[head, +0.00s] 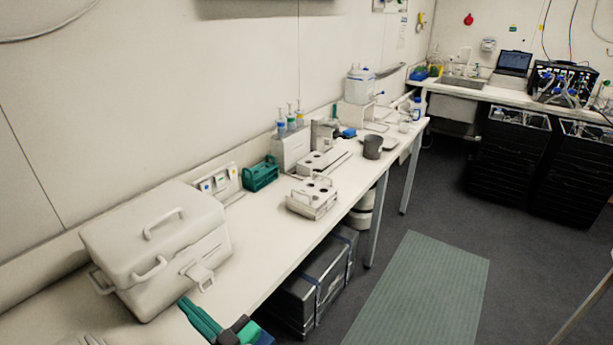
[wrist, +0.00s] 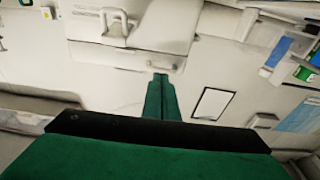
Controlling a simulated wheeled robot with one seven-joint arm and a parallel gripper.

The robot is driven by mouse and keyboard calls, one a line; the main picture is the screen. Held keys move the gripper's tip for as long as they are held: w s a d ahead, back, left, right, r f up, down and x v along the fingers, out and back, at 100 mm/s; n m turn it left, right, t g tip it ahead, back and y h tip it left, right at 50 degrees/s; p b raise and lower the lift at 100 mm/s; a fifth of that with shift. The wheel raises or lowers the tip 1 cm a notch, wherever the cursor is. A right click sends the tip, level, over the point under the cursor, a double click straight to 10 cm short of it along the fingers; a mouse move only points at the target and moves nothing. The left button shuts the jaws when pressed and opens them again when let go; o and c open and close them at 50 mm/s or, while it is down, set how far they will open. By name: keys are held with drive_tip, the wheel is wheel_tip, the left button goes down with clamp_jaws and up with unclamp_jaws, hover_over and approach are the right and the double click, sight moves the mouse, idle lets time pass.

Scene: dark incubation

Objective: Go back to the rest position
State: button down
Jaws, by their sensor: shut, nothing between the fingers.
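My gripper (head: 188,304) shows at the bottom of the head view, its green fingers in front of the near lower edge of a white lidded box (head: 190,262). In the wrist view the two green fingers of my gripper (wrist: 160,79) lie together, shut and empty. They point toward the white box (wrist: 165,24), whose handle and latch side show at the top of that view. The box's lid looks closed. I cannot tell whether the fingers touch the box.
The white bench (head: 262,236) runs away along the wall. It holds a green rack (head: 261,174), a white holder with round openings (head: 312,197) and a grey cup (head: 373,147). A grey case (head: 308,288) stands beneath.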

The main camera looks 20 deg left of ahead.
drive_tip(key=s+d+f+m+t+h, duration=0.2)
drive_tip(key=d+f+m+t+h, duration=0.3)
drive_tip(key=d+f+m+h, duration=0.3)
drive_tip(key=s+d+f+m+t+h, duration=0.2)
drive_tip(key=d+f+m+t+h, duration=0.3)
drive_tip(key=d+f+m, duration=0.4)
drive_tip(key=s+d+n+g+h, duration=0.1)
drive_tip(key=s+d+h, duration=0.4)
drive_tip(key=s+d, duration=1.3)
drive_tip(key=shift+d+r+n+h, duration=0.2)
drive_tip(key=shift+d+n+h, duration=0.25)
drive_tip(key=shift+n, duration=0.45)
drive_tip(key=shift+w, duration=0.1)
